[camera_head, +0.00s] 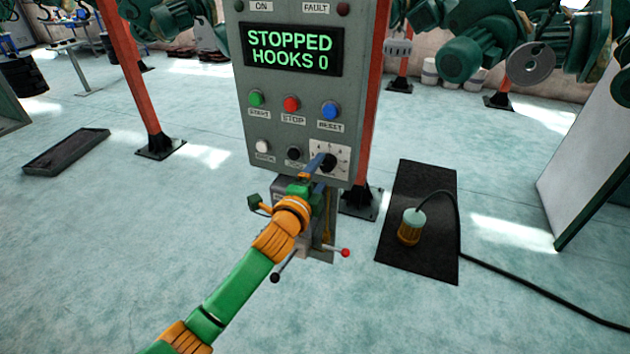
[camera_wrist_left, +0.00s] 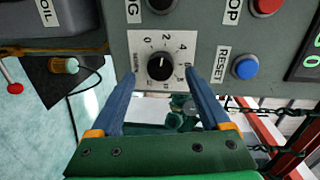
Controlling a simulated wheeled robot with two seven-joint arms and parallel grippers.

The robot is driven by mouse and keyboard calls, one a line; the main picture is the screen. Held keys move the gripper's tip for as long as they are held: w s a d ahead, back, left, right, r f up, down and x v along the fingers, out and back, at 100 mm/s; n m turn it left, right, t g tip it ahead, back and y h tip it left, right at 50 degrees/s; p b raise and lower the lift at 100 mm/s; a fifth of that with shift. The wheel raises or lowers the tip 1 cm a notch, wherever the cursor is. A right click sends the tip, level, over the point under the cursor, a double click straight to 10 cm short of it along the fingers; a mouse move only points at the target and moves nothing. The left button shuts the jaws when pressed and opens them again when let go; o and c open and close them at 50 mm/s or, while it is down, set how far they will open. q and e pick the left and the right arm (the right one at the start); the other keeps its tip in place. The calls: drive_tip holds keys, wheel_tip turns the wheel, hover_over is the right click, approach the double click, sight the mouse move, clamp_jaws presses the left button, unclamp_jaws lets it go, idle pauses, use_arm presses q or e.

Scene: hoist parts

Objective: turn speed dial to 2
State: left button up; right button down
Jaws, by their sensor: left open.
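The speed dial is a black round knob (camera_wrist_left: 160,66) on a white plate (camera_wrist_left: 178,42) with numbers around it, at the lower right of the grey control panel (camera_head: 262,130). The knob also shows in the head view (camera_head: 328,161), partly behind my fingers. A pale mark is on the knob, but the number it points to is hard to tell. My left gripper (camera_head: 318,170) is open at the dial. In the left wrist view its two blue fingers (camera_wrist_left: 159,77) stand on either side of the knob, with a gap visible on both sides.
The panel's display (camera_head: 293,50) reads STOPPED, HOOKS 0. Green start (camera_head: 256,98), red stop (camera_head: 291,104) and blue reset (camera_head: 330,110) buttons sit above the dial. A black button (camera_head: 293,152) is just left of it. A red-knobbed lever (camera_head: 345,252) sticks out below.

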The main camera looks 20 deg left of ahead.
use_arm(q)
drive_tip(key=s, duration=0.4)
drive_tip(key=shift+r, duration=0.2)
drive_tip(key=shift+w, duration=0.15)
